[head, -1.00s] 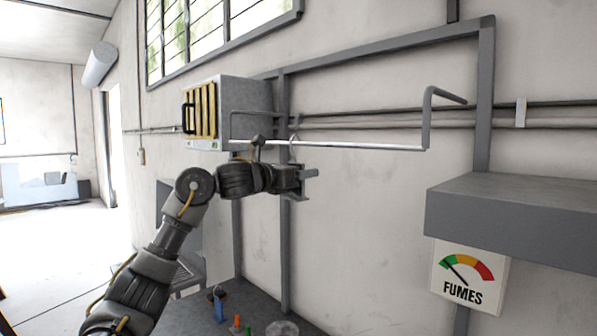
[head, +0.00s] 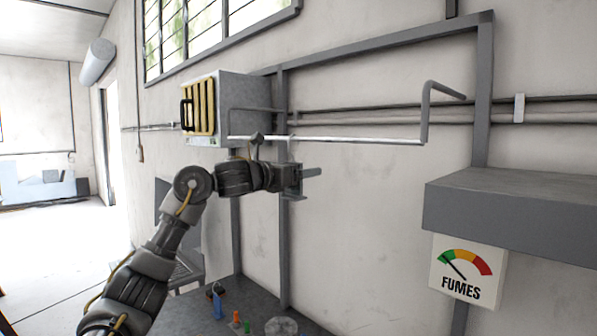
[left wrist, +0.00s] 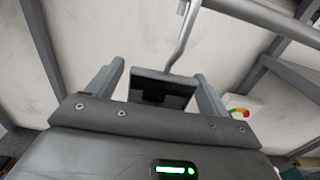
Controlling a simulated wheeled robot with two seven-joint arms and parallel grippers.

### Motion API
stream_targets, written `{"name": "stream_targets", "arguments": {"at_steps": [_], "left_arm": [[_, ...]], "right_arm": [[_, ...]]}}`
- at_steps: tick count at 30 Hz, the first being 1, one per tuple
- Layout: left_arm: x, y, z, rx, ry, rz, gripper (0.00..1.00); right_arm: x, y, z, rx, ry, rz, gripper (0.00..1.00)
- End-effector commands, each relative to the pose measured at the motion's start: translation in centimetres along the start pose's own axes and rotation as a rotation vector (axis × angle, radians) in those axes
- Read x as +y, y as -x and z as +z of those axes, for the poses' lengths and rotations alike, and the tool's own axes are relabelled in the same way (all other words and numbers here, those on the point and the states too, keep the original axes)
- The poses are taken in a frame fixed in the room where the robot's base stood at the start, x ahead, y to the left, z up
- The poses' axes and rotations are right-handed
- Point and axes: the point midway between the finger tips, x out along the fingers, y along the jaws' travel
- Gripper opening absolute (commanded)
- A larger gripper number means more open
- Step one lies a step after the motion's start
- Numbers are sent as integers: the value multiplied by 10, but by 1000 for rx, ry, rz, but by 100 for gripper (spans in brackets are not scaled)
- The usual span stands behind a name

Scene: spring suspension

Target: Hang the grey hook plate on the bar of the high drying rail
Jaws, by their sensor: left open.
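The high drying rail's pale bar (head: 350,140) runs level from the wall, with bent grey ends. My left gripper (head: 305,181) is just below the bar, left of its middle. In the left wrist view my left gripper (left wrist: 160,85) is open, with a finger on each side of the grey hook plate (left wrist: 165,78). The plate's thin stem rises toward the bar (left wrist: 265,16). The hook's top is cut off by the picture edge, so I cannot tell whether it sits over the bar. In the head view I cannot make out the plate or hook clearly.
A grey box with a yellow slatted front (head: 240,105) is behind the bar's left end. A grey hood (head: 520,212) with a fumes gauge (head: 466,272) juts out at right. Small items stand on a dark bench (head: 255,305) below.

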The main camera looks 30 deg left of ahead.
Motion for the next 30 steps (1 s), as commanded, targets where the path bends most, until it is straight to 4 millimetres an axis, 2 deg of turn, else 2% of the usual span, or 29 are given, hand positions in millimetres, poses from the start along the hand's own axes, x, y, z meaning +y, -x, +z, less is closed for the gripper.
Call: {"name": "stream_targets", "arguments": {"at_steps": [5, 12, 18, 24, 30], "left_arm": [[1, 17, -3, -4, -3, 1, 80], [1, 65, -4, -5, -5, 2, 80], [0, 96, -2, -5, -3, 1, 80], [0, 108, 0, -2, 0, 0, 80], [0, 108, 1, -2, 0, 0, 80]], "right_arm": [[0, -13, 1, 0, 0, 0, 31], [-1, -40, 4, 0, 0, 0, 31], [-1, -53, 5, 0, 0, 0, 31], [-1, -56, 5, 0, 0, 0, 31], [-1, -55, 5, 0, -1, 0, 31]]}}
